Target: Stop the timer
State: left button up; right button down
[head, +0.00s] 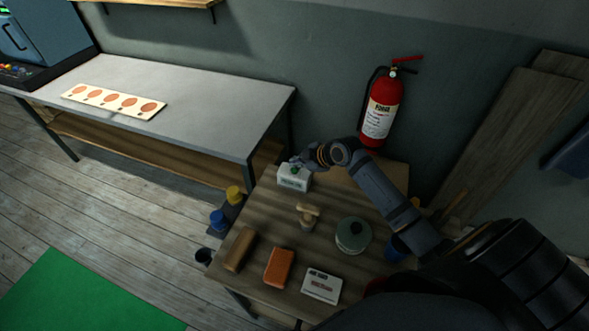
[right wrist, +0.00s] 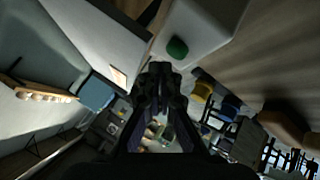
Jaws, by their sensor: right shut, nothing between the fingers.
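The timer (head: 292,183) is a small white box with a label on its front and a green button on top. It stands at the back left of the wooden table (head: 268,215). In the right wrist view the white timer (right wrist: 208,22) is close at the top, with its green button (right wrist: 177,48) showing. My right gripper (head: 297,164) is shut and empty, right at the timer's top. In the right wrist view its fingertips (right wrist: 160,68) are just beside the button; I cannot tell whether they touch it. My left gripper is not in view.
Near the timer are a wooden-handled tool (head: 307,214), a lidded pot (head: 353,236), an orange sponge (head: 280,267), a brown block (head: 240,249) and a white labelled packet (head: 322,285). A fire extinguisher (head: 381,108) hangs behind. A grey bench (head: 215,95) stands left.

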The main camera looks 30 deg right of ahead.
aim_at(297, 171)
dwell(0.6)
jog(key=shift+f+b, duration=0.3)
jog(key=shift+f, duration=0.1)
jog(key=shift+f+b, duration=0.4)
jog(key=shift+f, duration=0.1)
dwell(0.5)
jog(key=shift+r, duration=0.15)
jog(key=shift+r+p, duration=0.75)
jog(key=shift+p, duration=0.05)
jog(key=shift+r, duration=0.1)
notch_tip(297, 171, up, 5)
jog(key=p, duration=0.4)
dwell(0.3)
